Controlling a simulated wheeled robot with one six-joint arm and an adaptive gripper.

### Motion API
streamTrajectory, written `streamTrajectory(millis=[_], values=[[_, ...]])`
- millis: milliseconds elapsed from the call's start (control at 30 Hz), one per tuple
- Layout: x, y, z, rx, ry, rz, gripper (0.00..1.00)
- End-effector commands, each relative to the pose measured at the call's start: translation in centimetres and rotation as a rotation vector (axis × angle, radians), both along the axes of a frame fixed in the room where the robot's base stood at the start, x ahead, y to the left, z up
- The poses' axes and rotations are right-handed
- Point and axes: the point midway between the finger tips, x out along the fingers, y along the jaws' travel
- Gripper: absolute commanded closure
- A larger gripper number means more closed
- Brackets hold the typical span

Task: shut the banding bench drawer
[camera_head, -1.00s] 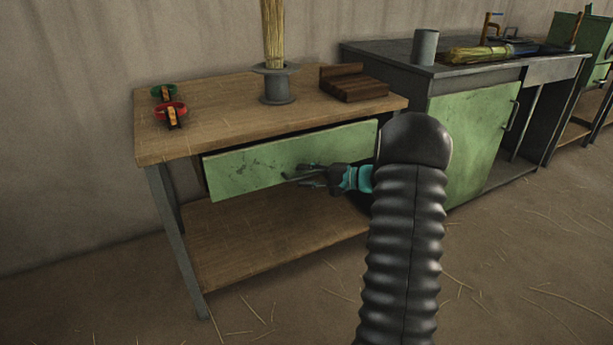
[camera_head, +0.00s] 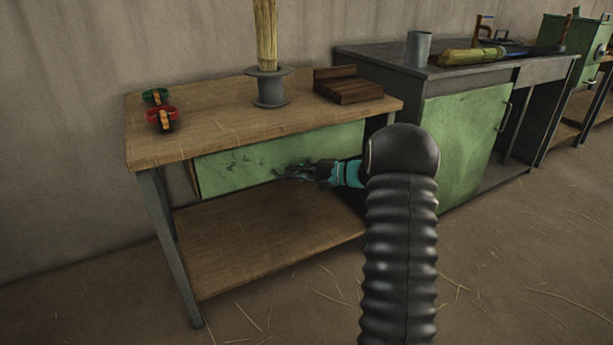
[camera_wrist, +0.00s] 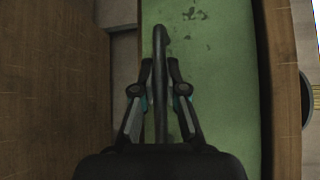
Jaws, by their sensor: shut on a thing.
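The banding bench (camera_head: 215,120) has a wooden top, and its green drawer front (camera_head: 235,168) sits close under the top's front edge. A brown strip shows at the drawer's left end; I cannot tell whether the front is fully flush. My gripper (camera_head: 287,172) is at the drawer front, shut on the dark bar handle (camera_wrist: 160,45). In the wrist view, the fingers of my gripper (camera_wrist: 158,95) lie on both sides of the handle, against the green drawer front (camera_wrist: 215,60). The drawer's inside is hidden.
A lower shelf (camera_head: 265,240) lies below the drawer. A green cabinet (camera_head: 460,145) stands to the right.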

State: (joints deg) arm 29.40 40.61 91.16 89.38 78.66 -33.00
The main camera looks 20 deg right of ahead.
Motion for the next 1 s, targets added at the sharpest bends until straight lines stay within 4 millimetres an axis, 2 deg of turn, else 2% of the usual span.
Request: streamTrajectory(millis=[200,233,300,733,1000], values=[[0.4,0.0,0.2,-0.001,-0.004,-0.010,1.00],[0.4,0.0,0.2,-0.001,-0.004,-0.009,0.81],[0.3,0.0,0.2,-0.001,-0.004,-0.009,0.64],[-0.2,-0.8,0.2,-0.001,-0.003,-0.009,0.63],[-3.1,-4.5,0.9,-0.001,-0.004,-0.011,0.63]])
